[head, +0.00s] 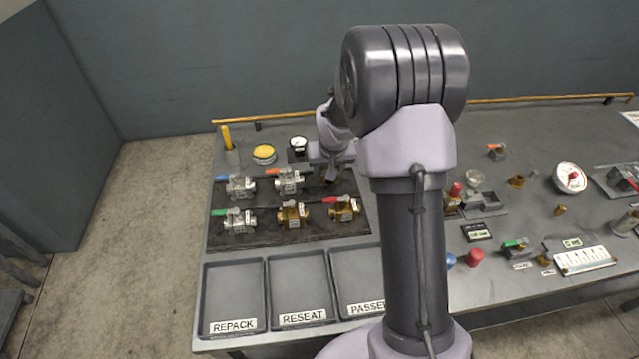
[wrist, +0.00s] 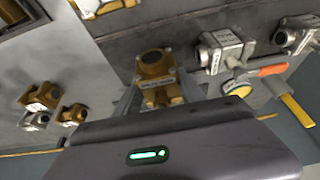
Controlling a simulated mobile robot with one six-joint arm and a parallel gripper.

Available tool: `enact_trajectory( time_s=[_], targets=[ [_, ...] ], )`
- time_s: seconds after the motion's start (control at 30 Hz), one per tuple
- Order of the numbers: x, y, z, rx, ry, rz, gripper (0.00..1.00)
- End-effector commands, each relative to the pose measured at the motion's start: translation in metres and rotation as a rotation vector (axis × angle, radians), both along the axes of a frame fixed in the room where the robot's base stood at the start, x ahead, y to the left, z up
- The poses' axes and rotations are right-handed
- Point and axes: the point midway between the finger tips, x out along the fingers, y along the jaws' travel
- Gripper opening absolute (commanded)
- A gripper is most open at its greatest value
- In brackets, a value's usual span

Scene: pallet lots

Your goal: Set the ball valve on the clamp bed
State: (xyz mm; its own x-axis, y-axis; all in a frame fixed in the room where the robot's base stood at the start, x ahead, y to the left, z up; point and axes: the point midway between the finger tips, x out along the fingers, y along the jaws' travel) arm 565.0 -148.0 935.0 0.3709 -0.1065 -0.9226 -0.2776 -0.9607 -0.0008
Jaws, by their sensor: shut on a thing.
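My gripper (wrist: 155,95) is shut on a brass ball valve (wrist: 154,68), whose body sits between the two fingers in the wrist view. Its round port faces the camera, and its handle is not visible. In the head view the valve (head: 328,174) is a small brass patch at the back right of the dark mat, mostly hidden by my arm. I cannot tell if it touches the mat. A grey block fixture (head: 484,202) right of my arm may be the clamp bed; I cannot tell for certain.
Several other valves stand on the mat (head: 263,241), including a silver one with an orange handle (head: 289,180) close left of my gripper. Labelled trays (head: 234,295) lie in front, empty where visible. Gauges, caps and small fittings crowd the bench's right side.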

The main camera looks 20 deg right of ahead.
Motion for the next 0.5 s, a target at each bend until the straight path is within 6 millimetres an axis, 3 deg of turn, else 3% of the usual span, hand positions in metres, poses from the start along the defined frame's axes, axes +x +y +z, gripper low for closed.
enact_trajectory(
  time_s=[0.1,0.17,0.5],
  targets=[
    [0.000,0.000,-0.028,0.000,0.001,0.002,0.00],
    [0.000,0.000,-0.037,-0.001,0.000,0.002,0.00],
    [0.000,0.000,-0.039,-0.001,-0.001,0.002,0.00]
  ],
)
